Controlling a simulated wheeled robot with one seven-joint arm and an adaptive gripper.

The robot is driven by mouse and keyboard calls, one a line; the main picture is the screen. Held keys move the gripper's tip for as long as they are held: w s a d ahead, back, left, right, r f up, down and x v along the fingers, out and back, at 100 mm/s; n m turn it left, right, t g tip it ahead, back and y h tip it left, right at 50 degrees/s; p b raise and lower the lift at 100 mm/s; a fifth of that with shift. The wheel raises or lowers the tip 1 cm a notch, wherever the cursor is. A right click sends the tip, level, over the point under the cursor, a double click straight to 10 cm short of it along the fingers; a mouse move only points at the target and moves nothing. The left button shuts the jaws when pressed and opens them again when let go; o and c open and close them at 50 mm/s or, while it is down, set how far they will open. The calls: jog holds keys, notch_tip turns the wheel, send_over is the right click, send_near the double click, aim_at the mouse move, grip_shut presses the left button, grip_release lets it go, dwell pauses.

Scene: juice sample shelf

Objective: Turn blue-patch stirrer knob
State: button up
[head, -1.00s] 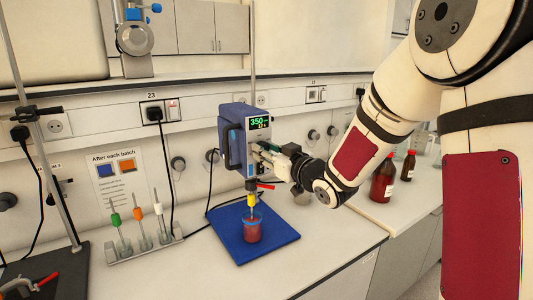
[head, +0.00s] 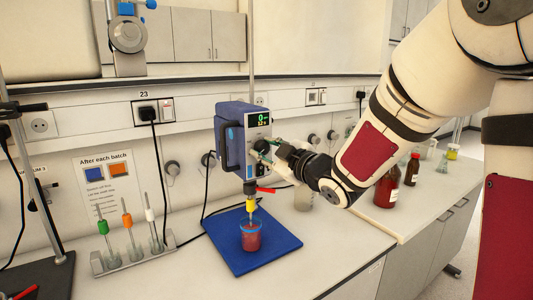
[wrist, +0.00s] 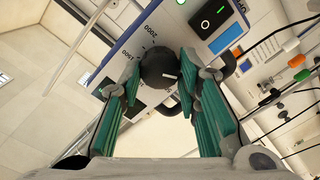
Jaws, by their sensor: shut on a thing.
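The stirrer (head: 231,137) is a blue and grey unit on a rod in the head view, with a display (head: 261,119) that appears to read 0. In the wrist view its round black knob (wrist: 158,66) has a white mark and sits beside a printed scale. A light blue patch (wrist: 226,38) is on the panel next to a black switch (wrist: 208,15). My gripper (head: 262,154) is at the stirrer's front. Its green fingers stand on both sides of the knob, shut on it. In the head view the gripper hides the knob.
A beaker of red liquid (head: 251,238) stands under the stirrer on a blue mat (head: 275,242). A rack (head: 133,259) with several stirring rods is to the left. Brown bottles (head: 387,187) stand at the right. A black cable hangs behind. The front counter is clear.

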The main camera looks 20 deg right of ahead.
dwell(0.4)
jog(key=o, duration=1.1)
jog(key=shift+o, duration=0.2)
jog(key=shift+s, duration=0.1)
jog(key=v, duration=1.1)
jog(key=shift+s+d, duration=0.15)
jog(key=shift+s, duration=0.2)
jog(key=shift+d+r, duration=0.1)
